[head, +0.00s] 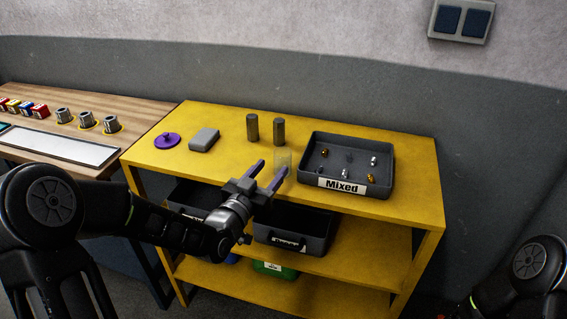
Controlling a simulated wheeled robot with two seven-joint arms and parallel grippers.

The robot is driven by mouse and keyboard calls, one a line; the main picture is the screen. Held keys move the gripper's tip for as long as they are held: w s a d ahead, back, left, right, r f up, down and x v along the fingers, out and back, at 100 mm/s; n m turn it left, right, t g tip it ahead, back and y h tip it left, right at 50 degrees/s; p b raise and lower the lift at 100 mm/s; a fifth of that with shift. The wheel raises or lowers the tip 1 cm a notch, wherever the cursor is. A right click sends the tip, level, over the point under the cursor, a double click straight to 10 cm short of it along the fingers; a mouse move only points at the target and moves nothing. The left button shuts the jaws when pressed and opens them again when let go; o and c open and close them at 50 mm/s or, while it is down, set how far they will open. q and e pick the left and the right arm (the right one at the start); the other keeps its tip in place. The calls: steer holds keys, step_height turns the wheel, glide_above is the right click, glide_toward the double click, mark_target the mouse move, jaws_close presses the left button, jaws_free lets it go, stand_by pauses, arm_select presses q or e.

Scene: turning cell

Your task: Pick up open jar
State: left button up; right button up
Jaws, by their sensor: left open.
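A clear, see-through jar (285,157) stands on the yellow table top, left of the black "Mixed" tray. No lid shows on it. My left gripper (272,168) is open, its two fingers pointing toward the back right near the table's front edge. The right finger overlaps the lower part of the jar in the picture. I cannot tell whether it touches the jar. Nothing shows held between the fingers. My right gripper is out of view; only part of my right arm shows at the bottom right.
The black tray (390,184) holds several small metal parts. Two dark cylinders (252,128) stand behind the jar. A grey block (204,139) and a purple disc (167,141) with a knob lie to the left. Bins sit on the shelf below. The table's right end is clear.

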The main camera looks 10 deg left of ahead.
mark_target(279, 161)
arm_select(q)
steer(key=shift+x, duration=1.2)
steer(key=shift+w+d+r+p, duration=0.1)
steer(key=shift+w+d+p, duration=0.15)
steer(key=shift+w+p, duration=0.3)
steer(key=p+x, duration=0.1)
steer(key=x, duration=0.2)
steer(key=shift+w, duration=0.2)
steer(key=shift+w+d, duration=0.1)
steer(key=shift+w, duration=0.15)
steer(key=c, duration=1)
